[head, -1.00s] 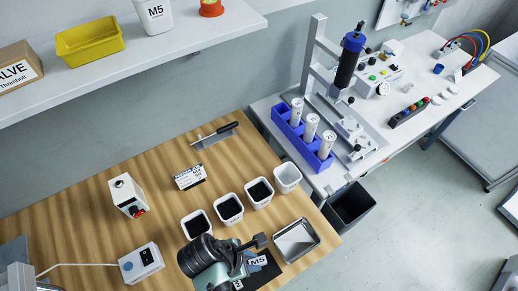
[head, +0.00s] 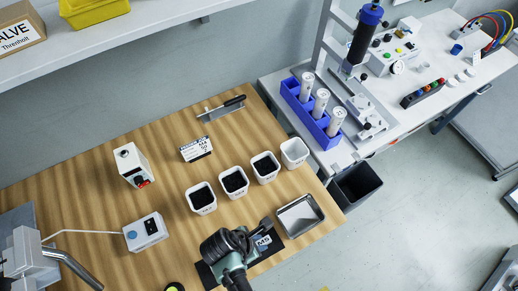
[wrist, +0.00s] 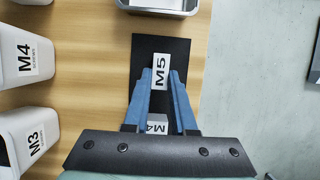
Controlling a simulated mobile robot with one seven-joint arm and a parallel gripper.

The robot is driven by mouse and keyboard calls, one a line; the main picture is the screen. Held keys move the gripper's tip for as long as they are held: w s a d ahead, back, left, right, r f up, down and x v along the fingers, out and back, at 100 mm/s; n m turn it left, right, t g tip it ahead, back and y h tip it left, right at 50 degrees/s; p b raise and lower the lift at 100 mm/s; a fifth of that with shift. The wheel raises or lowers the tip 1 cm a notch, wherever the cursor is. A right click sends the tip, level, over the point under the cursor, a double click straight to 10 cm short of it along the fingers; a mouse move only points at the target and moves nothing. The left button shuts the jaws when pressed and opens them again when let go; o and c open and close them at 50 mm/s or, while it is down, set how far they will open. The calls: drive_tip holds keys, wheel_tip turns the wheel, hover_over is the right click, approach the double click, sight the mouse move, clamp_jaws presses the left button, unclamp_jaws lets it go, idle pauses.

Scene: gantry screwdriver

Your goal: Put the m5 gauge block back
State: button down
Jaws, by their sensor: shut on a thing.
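The M5 gauge block (wrist: 160,72) shows its white M5 label face up in the wrist view. My gripper (wrist: 159,84) has a blue finger along each side of it and is shut on it. The block is over the black mat (wrist: 150,44); whether it touches the mat I cannot tell. A white M4 label (wrist: 157,127) lies on the mat between the fingers' bases, partly hidden by my gripper. In the head view, my gripper (head: 264,229) is at the front right of the wooden bench, and the mat is largely hidden behind it.
A metal tray (head: 300,214) sits just beyond the mat. Several white bins, including the M4 bin (wrist: 28,48) and M3 bin (wrist: 30,140), stand to the left. The bench's right edge is close beside the mat. Wood left of the mat is clear.

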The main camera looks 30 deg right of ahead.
drive_tip(key=shift+f, duration=0.15)
drive_tip(key=c, duration=0.7)
unclamp_jaws()
drive_tip(key=shift+c, duration=0.2)
